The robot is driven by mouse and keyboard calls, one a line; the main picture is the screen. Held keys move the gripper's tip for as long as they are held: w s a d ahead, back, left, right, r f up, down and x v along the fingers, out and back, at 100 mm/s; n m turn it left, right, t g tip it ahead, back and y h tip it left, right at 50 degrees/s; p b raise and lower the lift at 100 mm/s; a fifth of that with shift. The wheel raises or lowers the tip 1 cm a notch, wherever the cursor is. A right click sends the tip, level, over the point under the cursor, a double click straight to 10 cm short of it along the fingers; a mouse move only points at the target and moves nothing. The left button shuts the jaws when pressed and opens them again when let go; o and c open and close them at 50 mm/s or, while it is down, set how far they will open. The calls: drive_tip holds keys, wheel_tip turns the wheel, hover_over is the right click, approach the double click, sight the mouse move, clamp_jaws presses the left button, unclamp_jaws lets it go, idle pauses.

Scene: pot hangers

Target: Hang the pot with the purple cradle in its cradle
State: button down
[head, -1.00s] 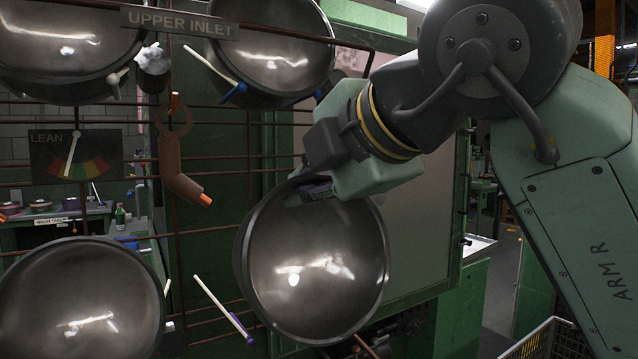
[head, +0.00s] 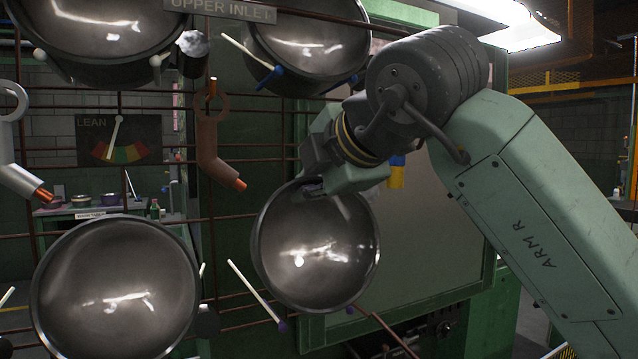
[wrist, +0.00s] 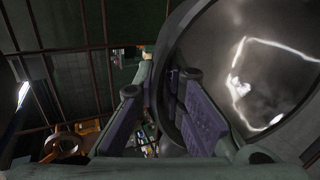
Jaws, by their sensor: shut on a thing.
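My gripper (head: 312,190) is shut on the top rim of a dark round metal pot (head: 318,255) and holds it with its bowl facing the head camera. In the wrist view my gripper's fingers (wrist: 165,108) show at the rim of the same pot (wrist: 245,95), which fills the right side. The purple cradle shows as a slanted pale rod (head: 250,283) with a purple tip (head: 282,325), at the held pot's lower left edge. Another small purple piece (head: 350,310) shows by the pot's lower right edge. I cannot tell whether the pot touches the cradle.
Other pots hang at the upper left (head: 110,45), the upper middle (head: 310,45) by blue-tipped pegs, and the lower left (head: 115,285). A brown bent handle (head: 212,140) and a grey one (head: 15,150) stand out from the rack. A gauge (head: 120,140) hangs behind.

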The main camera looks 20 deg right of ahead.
drive_tip(key=shift+w+f+b, duration=1.15)
drive_tip(key=shift+w+f, duration=0.15)
drive_tip(key=shift+f+b, duration=0.3)
drive_tip(key=shift+b, duration=0.1)
drive_tip(key=shift+f, duration=0.25)
drive_tip(key=c, duration=1.6)
unclamp_jaws()
drive_tip(key=shift+s, duration=0.15)
drive_tip(key=s+f+v, duration=0.1)
drive_tip(key=f+v, duration=0.1)
drive_tip(key=v, duration=0.8)
drive_tip(key=s+f+b+v, duration=0.1)
drive_tip(key=f+v, duration=0.1)
drive_tip(key=v, duration=0.9)
drive_tip(key=shift+s, duration=0.25)
